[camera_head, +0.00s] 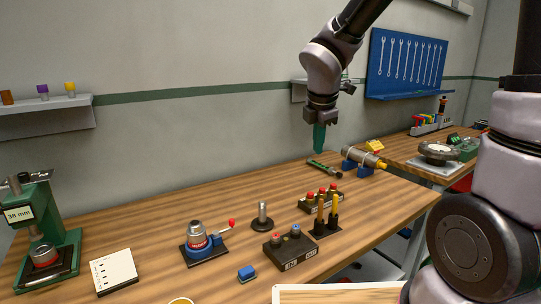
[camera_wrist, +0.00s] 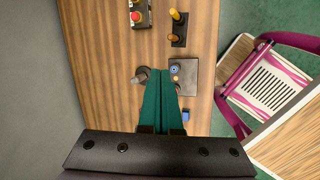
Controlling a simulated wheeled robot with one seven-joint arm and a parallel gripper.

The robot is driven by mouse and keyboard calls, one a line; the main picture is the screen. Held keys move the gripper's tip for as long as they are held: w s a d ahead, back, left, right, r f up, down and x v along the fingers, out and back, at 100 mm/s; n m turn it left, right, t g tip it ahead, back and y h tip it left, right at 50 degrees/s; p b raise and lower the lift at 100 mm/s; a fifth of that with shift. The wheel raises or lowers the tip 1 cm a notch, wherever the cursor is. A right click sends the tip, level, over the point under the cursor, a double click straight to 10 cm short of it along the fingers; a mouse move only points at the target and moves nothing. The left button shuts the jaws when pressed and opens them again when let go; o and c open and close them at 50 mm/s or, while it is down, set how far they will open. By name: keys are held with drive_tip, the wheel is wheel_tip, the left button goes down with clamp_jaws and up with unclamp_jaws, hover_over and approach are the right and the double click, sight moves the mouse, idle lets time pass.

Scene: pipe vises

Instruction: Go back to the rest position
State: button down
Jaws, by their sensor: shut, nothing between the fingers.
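My gripper (camera_head: 319,138) hangs above the back of the wooden workbench in the head view, its green fingers pointing down. In the wrist view my gripper (camera_wrist: 162,85) shows its two green fingers together, shut with nothing between them. Below it in the head view lie a green-handled tool (camera_head: 324,169) and a metal cylinder on blue supports (camera_head: 362,158). My gripper is apart from both and touches nothing that I can see.
On the bench (camera_head: 150,225) stand a blue vise (camera_head: 203,245), a metal post (camera_head: 262,217), a dark button box (camera_head: 290,248), a green gauge stand (camera_head: 45,235) and a notepad (camera_head: 113,271). A chair (camera_wrist: 270,82) stands beside the bench. Wrenches hang on a blue board (camera_head: 406,65).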

drive_tip(key=s+d+r+m+t+y, duration=0.1)
drive_tip(key=s+d+r+m, duration=0.5)
drive_tip(key=m, duration=0.7)
drive_tip(key=s+d+r+m+t+y, duration=0.1)
drive_tip(key=s+d+r+m, duration=0.5)
drive_tip(key=m, duration=0.7)
drive_tip(key=shift+s+d+r+m+t+y, duration=0.3)
drive_tip(key=shift+s+d+r+t, duration=0.15)
drive_tip(key=shift+r, duration=0.45)
